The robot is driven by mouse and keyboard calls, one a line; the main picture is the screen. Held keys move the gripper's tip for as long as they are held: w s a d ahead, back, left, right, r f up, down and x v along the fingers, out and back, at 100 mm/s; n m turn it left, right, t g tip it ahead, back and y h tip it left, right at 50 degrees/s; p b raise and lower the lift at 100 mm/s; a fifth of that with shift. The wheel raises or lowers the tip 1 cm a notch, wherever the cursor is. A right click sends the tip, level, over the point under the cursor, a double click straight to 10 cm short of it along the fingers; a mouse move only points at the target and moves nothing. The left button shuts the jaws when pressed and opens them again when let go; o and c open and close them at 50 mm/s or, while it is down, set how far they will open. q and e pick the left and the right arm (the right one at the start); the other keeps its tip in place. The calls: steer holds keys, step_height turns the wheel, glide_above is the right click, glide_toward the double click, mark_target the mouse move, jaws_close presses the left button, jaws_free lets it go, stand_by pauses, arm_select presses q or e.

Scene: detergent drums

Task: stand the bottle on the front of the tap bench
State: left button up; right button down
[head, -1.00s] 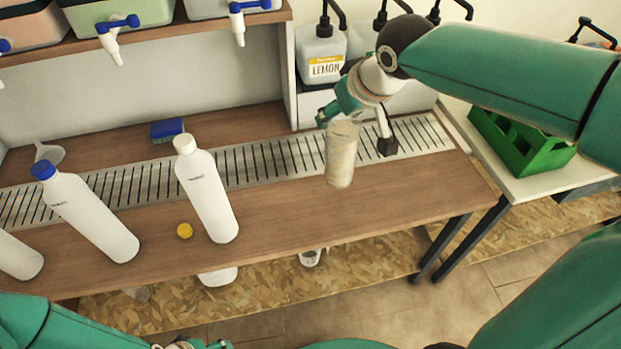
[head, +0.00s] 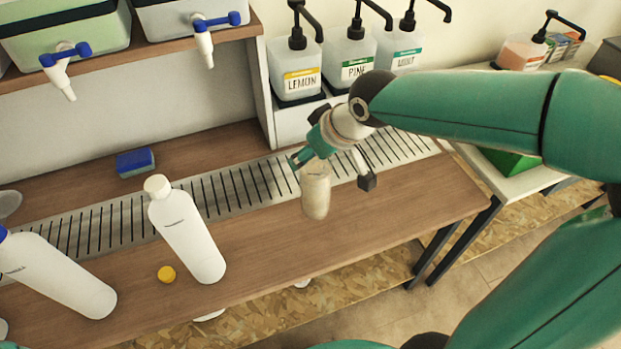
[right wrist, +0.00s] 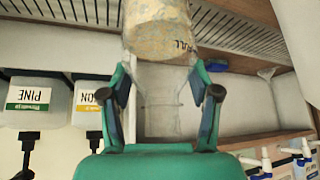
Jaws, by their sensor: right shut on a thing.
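My right gripper (head: 308,161) is shut on the bottle (head: 316,196), a see-through one with a beige, speckled lower part. In the right wrist view the fingers (right wrist: 160,105) are on either side of its clear upper part, and the speckled part (right wrist: 160,25) carries dark lettering that seems to read "FULL". The bottle hangs about upright over the tap bench (head: 375,222), between the slotted drain strip and the front edge. I cannot tell whether its base touches the wood. My left gripper is out of view.
A white-capped bottle (head: 187,232), a blue-capped bottle (head: 58,275) and a yellow cap (head: 167,273) are to the left on the bench. A blue sponge (head: 135,162) lies behind the drain strip (head: 240,190). Pump bottles (head: 300,70) stand behind. The bench's right front is clear.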

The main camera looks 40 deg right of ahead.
mark_target(326, 168)
step_height(326, 168, down, 7)
steer(key=shift+f+b, duration=0.1)
steer(key=shift+b, duration=0.4)
steer(key=shift+c, duration=1.2)
jaws_free()
steer(key=shift+s, duration=0.1)
steer(key=shift+s+r, duration=0.15)
steer(key=shift+r, duration=0.25)
steer(key=p+v, duration=0.1)
steer(key=v, duration=0.9)
steer(key=shift+s+r, duration=0.2)
steer(key=shift+r, duration=0.1)
steer(key=shift+s+d+r, duration=0.1)
steer(key=shift+s+r, duration=0.05)
steer(key=shift+r, duration=0.05)
